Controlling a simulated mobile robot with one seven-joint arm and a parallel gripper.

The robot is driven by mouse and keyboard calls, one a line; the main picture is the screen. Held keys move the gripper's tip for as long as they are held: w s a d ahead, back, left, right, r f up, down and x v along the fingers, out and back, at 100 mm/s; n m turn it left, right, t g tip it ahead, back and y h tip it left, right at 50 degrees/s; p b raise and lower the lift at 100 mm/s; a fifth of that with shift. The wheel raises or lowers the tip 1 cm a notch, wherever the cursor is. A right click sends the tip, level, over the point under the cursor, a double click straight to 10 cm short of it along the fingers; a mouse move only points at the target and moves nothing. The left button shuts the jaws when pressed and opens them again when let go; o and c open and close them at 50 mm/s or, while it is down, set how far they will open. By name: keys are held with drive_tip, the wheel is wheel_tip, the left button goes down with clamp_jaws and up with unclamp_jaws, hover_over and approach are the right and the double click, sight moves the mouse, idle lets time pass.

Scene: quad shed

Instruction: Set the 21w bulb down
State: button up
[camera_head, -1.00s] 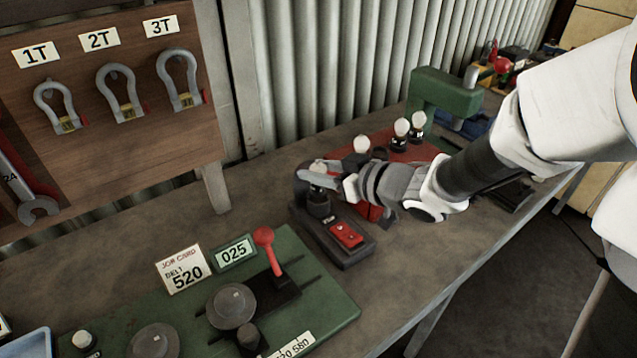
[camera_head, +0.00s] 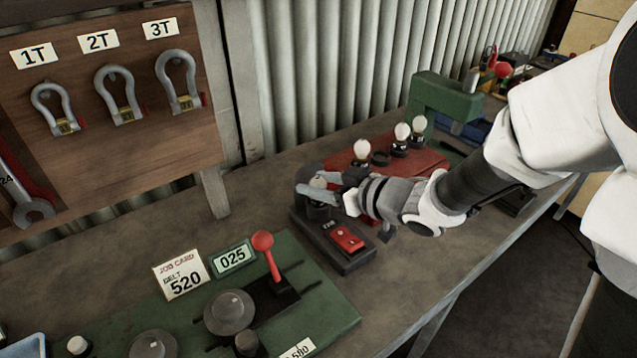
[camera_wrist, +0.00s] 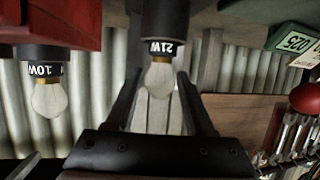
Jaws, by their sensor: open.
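The 21w bulb (camera_wrist: 160,80) has a pale glass globe and a black base marked 21W. The wrist view is upside down. The bulb stands upright in a black holder on a dark test block (camera_head: 345,262); in the head view its globe (camera_head: 318,182) shows at my gripper. My gripper (camera_head: 325,187) is open, with one finger on each side of the bulb; gaps show beside the glass in the wrist view (camera_wrist: 158,100). How the base sits in the holder is partly hidden.
A red rack (camera_head: 425,162) behind holds several bulbs, one marked 10W (camera_wrist: 48,98), and an empty-looking dark ring (camera_head: 380,158). The block has a red switch (camera_head: 348,238). A green board (camera_head: 330,310) with a red-knobbed lever (camera_head: 263,242) lies in front to the left.

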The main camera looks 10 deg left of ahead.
drive_tip(key=p+v, duration=0.3)
drive_tip(key=v, duration=0.9)
drive_tip(key=w+d+r+m+t+h, duration=0.45)
drive_tip(key=w+d+h, duration=0.2)
drive_tip(key=d, duration=0.35)
drive_tip(key=s+d+r+m+h, duration=0.35)
drive_tip(key=d+h, duration=0.25)
drive_tip(key=d, duration=0.2)
drive_tip(key=s+f+m+g, duration=0.1)
drive_tip(key=s+m+g, duration=0.3)
drive_tip(key=s, duration=1.2)
drive_tip(key=shift+s+a+f+g, duration=0.25)
drive_tip(key=shift+s+a+g, duration=0.15)
drive_tip(key=shift+g, duration=0.45)
wheel_tip(320, 180, up, 5)
drive_tip(key=p, duration=0.4)
drive_tip(key=shift+f+p, duration=0.1)
drive_tip(key=shift+p, duration=0.25)
